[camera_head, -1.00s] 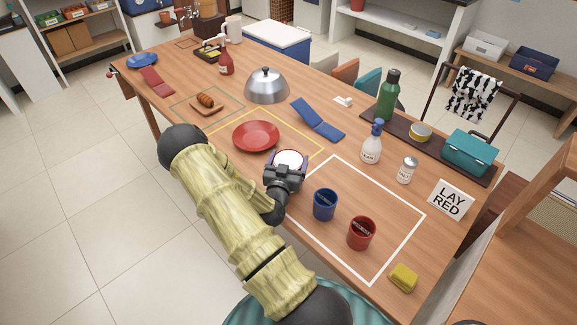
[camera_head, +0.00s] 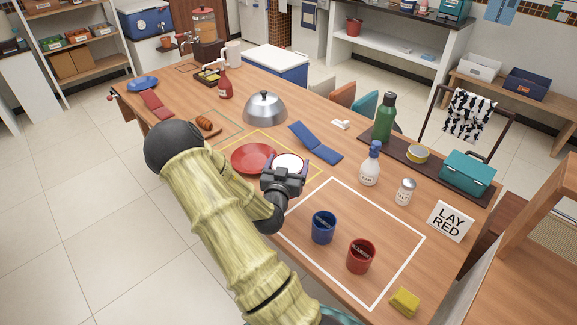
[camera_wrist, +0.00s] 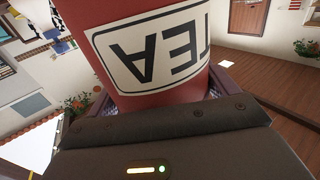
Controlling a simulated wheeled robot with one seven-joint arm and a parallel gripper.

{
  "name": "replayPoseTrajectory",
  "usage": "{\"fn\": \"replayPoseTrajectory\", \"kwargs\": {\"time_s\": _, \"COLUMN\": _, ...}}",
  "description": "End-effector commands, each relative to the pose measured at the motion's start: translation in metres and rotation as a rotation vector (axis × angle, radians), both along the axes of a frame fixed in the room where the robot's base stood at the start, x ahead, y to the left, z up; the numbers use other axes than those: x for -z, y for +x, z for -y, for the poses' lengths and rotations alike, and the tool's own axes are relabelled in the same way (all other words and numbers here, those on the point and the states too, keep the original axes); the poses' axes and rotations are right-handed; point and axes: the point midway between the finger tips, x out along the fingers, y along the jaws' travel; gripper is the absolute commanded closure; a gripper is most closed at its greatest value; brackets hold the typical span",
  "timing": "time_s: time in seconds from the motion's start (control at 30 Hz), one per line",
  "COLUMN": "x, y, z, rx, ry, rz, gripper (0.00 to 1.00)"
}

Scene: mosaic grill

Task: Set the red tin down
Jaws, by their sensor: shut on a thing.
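The red tin (camera_wrist: 160,90) fills the middle of the wrist view, with a white label reading "TEA" upside down. In the head view only its pale round top (camera_head: 290,163) shows, with my gripper (camera_head: 284,178) in front of it. My gripper is shut on the tin, just right of the red plate (camera_head: 254,158) and beyond the white outlined square (camera_head: 402,263). The tin's lower part is hidden, so I cannot tell whether it touches the table (camera_head: 350,190).
A blue cup (camera_head: 323,228) and a red cup (camera_head: 361,257) stand inside the white square. A folded blue napkin (camera_head: 315,143), a soap bottle (camera_head: 370,165), a salt shaker (camera_head: 404,192) and a "LAY RED" sign (camera_head: 450,220) are nearby. The square's middle right is clear.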

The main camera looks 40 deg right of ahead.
Motion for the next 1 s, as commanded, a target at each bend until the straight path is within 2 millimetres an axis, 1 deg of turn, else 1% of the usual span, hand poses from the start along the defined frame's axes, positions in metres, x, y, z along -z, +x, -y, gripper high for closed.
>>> {"fn": "replayPoseTrajectory", "kwargs": {"time_s": 0.27, "x": -0.003, "y": 0.002, "z": -0.002, "rx": -0.008, "ry": -0.003, "rz": 0.002, "gripper": 0.68}}
{"fn": "replayPoseTrajectory", "kwargs": {"time_s": 0.37, "x": -0.007, "y": 0.008, "z": -0.010, "rx": -0.032, "ry": -0.006, "rz": 0.003, "gripper": 0.68}}
{"fn": "replayPoseTrajectory", "kwargs": {"time_s": 0.43, "x": -0.011, "y": 0.014, "z": -0.020, "rx": -0.060, "ry": -0.010, "rz": 0.002, "gripper": 0.68}}
{"fn": "replayPoseTrajectory", "kwargs": {"time_s": 0.57, "x": -0.020, "y": 0.028, "z": -0.046, "rx": -0.137, "ry": -0.020, "rz": 0.003, "gripper": 0.68}}
{"fn": "replayPoseTrajectory", "kwargs": {"time_s": 0.8, "x": -0.033, "y": 0.052, "z": -0.102, "rx": -0.303, "ry": -0.032, "rz": 0.012, "gripper": 0.68}}
{"fn": "replayPoseTrajectory", "kwargs": {"time_s": 0.97, "x": -0.039, "y": 0.062, "z": -0.140, "rx": -0.416, "ry": -0.036, "rz": 0.013, "gripper": 0.68}}
{"fn": "replayPoseTrajectory", "kwargs": {"time_s": 1.0, "x": -0.042, "y": 0.064, "z": -0.150, "rx": -0.447, "ry": -0.036, "rz": 0.015, "gripper": 0.68}}
